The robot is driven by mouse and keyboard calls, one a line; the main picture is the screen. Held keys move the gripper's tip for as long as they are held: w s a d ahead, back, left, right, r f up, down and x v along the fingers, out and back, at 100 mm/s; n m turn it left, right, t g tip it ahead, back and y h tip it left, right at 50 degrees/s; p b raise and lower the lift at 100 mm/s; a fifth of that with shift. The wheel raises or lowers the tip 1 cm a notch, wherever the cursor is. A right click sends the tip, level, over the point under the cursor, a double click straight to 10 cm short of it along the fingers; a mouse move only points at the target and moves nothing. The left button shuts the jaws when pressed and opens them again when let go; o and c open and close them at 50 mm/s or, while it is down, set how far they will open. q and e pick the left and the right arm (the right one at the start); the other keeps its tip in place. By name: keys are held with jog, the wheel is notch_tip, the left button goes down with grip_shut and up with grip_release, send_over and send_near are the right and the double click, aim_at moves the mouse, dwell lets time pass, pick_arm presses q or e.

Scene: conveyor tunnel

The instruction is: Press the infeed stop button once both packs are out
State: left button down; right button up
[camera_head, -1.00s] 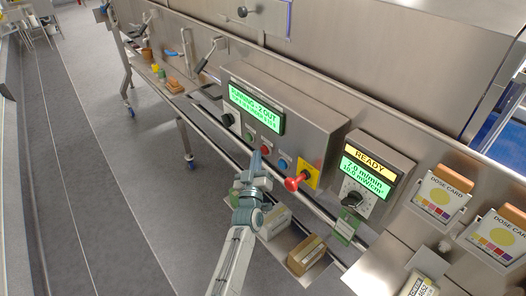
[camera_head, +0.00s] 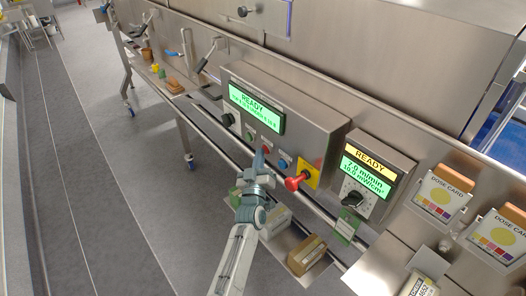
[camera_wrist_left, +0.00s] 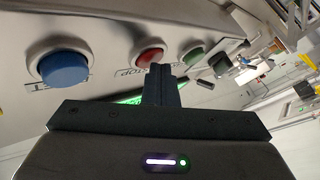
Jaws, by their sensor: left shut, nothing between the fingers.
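The control box (camera_head: 300,125) carries a green-lit display (camera_head: 256,108) that reads READY on its top line. Below it is a row of buttons: green (camera_head: 249,135), red (camera_head: 265,149) and blue (camera_head: 285,163). In the left wrist view the red button (camera_wrist_left: 150,53) sits just beyond my fingertips, with the blue button (camera_wrist_left: 64,67) left and the green button (camera_wrist_left: 191,51) right. My left gripper (camera_head: 259,158) is shut and empty, close below the red button; the wrist view also shows its fingers (camera_wrist_left: 161,75). I cannot tell whether they touch it. My right gripper is not in view.
A red mushroom knob (camera_head: 296,182) on a yellow plate juts out right of the blue button. A black knob (camera_head: 228,120) is at the left. Boxes (camera_head: 307,254) lie in a low tray beneath. A second READY panel (camera_head: 372,170) stands right. Open floor lies left.

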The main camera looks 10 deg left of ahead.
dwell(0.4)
pick_arm(q)
jog(key=shift+s+a+p, duration=0.3)
jog(key=shift+s+a, duration=0.25)
jog(key=shift+s, duration=0.2)
jog(key=s+a, duration=0.1)
jog(key=s, duration=0.1)
jog(key=s+a+p, duration=0.1)
jog(key=s+a, duration=0.1)
jog(key=shift+p, duration=0.3)
dwell(0.5)
